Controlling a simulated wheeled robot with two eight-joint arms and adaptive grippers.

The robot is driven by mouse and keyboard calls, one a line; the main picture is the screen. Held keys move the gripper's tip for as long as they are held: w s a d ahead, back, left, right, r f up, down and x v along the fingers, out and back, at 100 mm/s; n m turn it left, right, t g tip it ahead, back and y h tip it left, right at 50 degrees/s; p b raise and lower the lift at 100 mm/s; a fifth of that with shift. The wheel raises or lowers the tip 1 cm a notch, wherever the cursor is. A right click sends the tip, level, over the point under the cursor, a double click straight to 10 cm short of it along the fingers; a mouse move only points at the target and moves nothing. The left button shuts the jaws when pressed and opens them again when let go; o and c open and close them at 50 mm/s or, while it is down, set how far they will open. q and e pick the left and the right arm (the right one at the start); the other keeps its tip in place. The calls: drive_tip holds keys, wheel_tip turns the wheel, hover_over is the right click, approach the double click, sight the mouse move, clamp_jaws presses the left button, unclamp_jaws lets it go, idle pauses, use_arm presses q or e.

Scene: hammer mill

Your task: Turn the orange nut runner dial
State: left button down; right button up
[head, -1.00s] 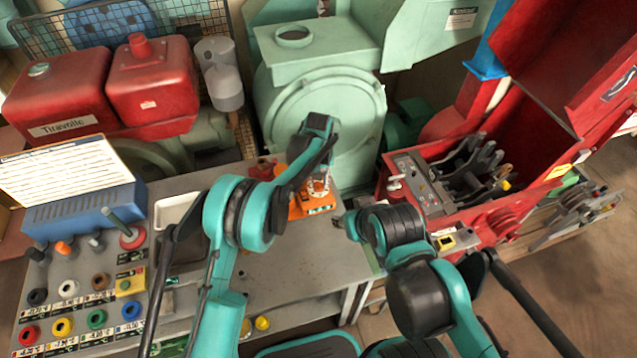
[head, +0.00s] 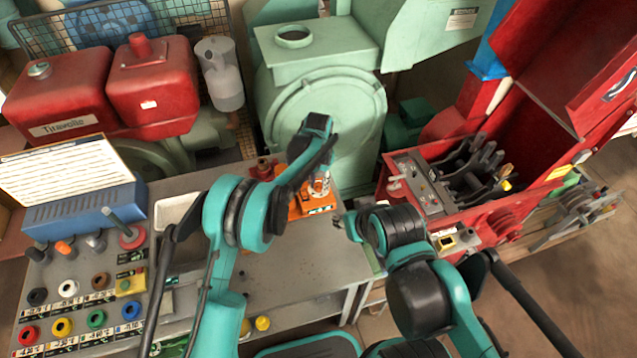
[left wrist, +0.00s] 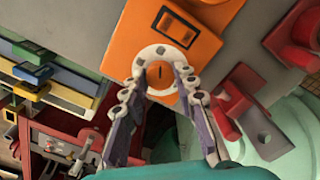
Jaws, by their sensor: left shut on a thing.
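The orange nut runner (head: 312,208) sits on the grey bench, in front of the pale green mill housing.
A red clamp-like part (head: 263,167) stands just left of the nut runner. The green mill housing (head: 325,110) rises close behind. A red open box with levers (head: 430,190) stands to the right.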

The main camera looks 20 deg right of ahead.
sight(319, 186)
idle(0.3)
use_arm(q)
drive_tip(key=c, duration=1.2)
unclamp_jaws()
wheel_tip(319, 186, up, 12)
